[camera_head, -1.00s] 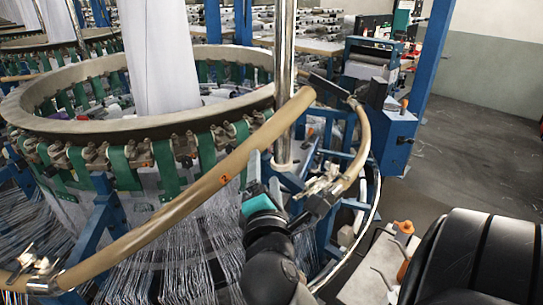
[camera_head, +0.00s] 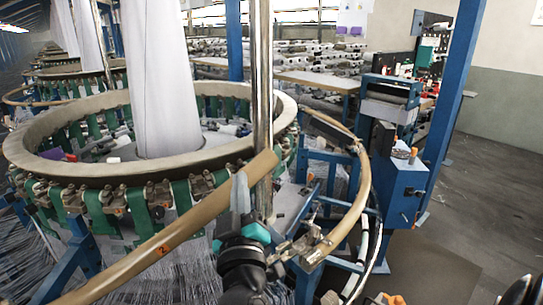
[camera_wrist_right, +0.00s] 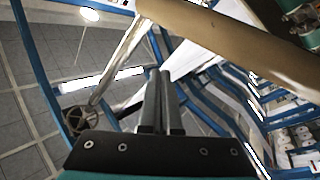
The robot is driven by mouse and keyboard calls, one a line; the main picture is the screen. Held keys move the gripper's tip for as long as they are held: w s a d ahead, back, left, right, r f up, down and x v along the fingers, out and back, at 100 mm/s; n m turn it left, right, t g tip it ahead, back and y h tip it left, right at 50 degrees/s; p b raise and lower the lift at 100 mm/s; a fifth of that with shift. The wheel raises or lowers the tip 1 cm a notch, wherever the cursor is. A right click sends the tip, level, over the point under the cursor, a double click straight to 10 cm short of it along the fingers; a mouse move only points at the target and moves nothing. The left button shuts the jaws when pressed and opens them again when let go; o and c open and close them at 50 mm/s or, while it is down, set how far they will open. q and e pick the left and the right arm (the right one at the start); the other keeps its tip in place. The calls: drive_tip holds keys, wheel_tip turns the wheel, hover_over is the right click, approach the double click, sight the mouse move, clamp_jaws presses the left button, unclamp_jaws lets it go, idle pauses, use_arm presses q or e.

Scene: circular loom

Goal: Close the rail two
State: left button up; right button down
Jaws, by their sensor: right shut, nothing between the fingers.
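Rail two (camera_head: 163,250) is a tan curved tube with an orange number 2 label. In the head view it rises from the lower left to a free end in front of the metal pole (camera_head: 262,80). This end stands apart from the metal latch (camera_head: 308,246) on the neighbouring tan rail (camera_head: 362,180). My right gripper (camera_head: 240,180) is shut and empty, its fingers pointing up and overlapping rail two near its free end. I cannot tell whether they touch. In the right wrist view, a tan rail (camera_wrist_right: 230,40) crosses above the shut fingers (camera_wrist_right: 160,75). My left gripper is out of view.
The loom's pale ring (camera_head: 60,175) with green straps and white threads fills the left. A blue machine post (camera_head: 400,190) stands at the right, behind the neighbouring rail.

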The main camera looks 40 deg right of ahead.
wheel_tip(320, 180, up, 3)
drive_tip(key=p, duration=0.4)
hover_over(249, 170)
drive_tip(key=w+a, duration=0.2)
drive_tip(key=shift+s+d+r, duration=0.15)
drive_tip(key=shift+d, duration=0.1)
drive_tip(key=f, duration=0.2)
drive_tip(key=s+f, duration=0.1)
drive_tip(key=shift+d, duration=0.4)
drive_tip(key=shift+s+d+f+b, duration=0.25)
drive_tip(key=shift+s+f+b, duration=0.05)
drive_tip(key=shift+f, duration=0.2)
